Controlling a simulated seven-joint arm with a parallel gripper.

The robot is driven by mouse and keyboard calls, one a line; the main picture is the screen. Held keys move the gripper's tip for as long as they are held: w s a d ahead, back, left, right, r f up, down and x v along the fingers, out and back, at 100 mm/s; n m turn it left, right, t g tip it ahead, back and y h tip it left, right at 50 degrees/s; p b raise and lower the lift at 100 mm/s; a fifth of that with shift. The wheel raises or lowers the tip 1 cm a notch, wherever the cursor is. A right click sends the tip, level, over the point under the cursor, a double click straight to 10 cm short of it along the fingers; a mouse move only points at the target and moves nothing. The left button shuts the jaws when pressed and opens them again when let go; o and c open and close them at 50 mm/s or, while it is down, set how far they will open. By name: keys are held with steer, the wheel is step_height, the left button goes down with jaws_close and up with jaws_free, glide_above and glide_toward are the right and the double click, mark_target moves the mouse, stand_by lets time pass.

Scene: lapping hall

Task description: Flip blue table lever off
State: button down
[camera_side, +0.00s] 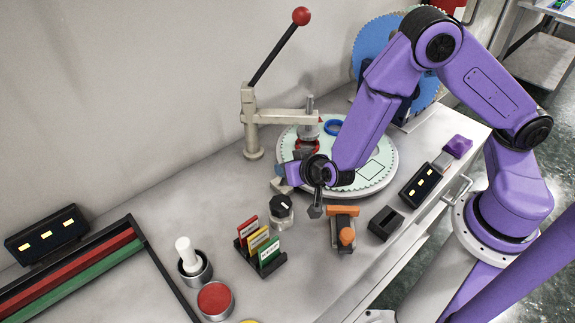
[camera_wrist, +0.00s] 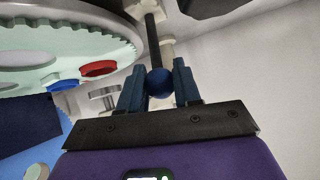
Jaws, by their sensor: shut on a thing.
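The blue ball knob (camera_wrist: 159,84) of the lever sits between the fingers of my gripper (camera_wrist: 159,74) in the wrist view. My gripper is shut on this knob, one finger on each side. The lever's dark rod (camera_wrist: 152,38) runs from the knob toward a pale mount at the top of the picture. In the side view my gripper (camera_side: 287,176) is low at the left front edge of the round toothed table (camera_side: 375,180). There my wrist and fingers hide the knob, and I cannot tell the lever's angle.
A red ring (camera_side: 306,147) and a blue ring (camera_side: 333,127) lie on the round table. A press arm with a red ball (camera_side: 301,16) stands behind. A black dial (camera_side: 281,208), card holder (camera_side: 262,262), orange clamp (camera_side: 343,232) and black box (camera_side: 385,223) stand in front.

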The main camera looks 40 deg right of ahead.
steer(key=shift+r, duration=0.1)
stand_by(0.3)
steer(key=c, duration=0.8)
jaws_free()
steer(key=shift+s, duration=0.1)
steer(key=v, duration=1.7)
steer(key=shift+s, duration=0.2)
steer(key=s+d+r+n+g+h, duration=0.2)
steer(key=s+d+r+n+g, duration=0.15)
steer(key=d+n, duration=0.35)
steer(key=s+d+n+g+y, duration=0.1)
steer(key=s+n+g, duration=0.1)
steer(key=n, duration=0.1)
steer(key=s+d+r+n+g+y, duration=0.1)
steer(key=s+n+g, duration=0.1)
steer(key=s+n, duration=0.1)
steer(key=s+d+r+n+g+y, duration=0.1)
steer(key=s+n+g, duration=0.1)
steer(key=s+n, duration=0.1)
steer(key=shift+d+r+g+y, duration=0.15)
steer(key=shift+r+g+y, duration=0.05)
steer(key=shift+g+y, duration=0.2)
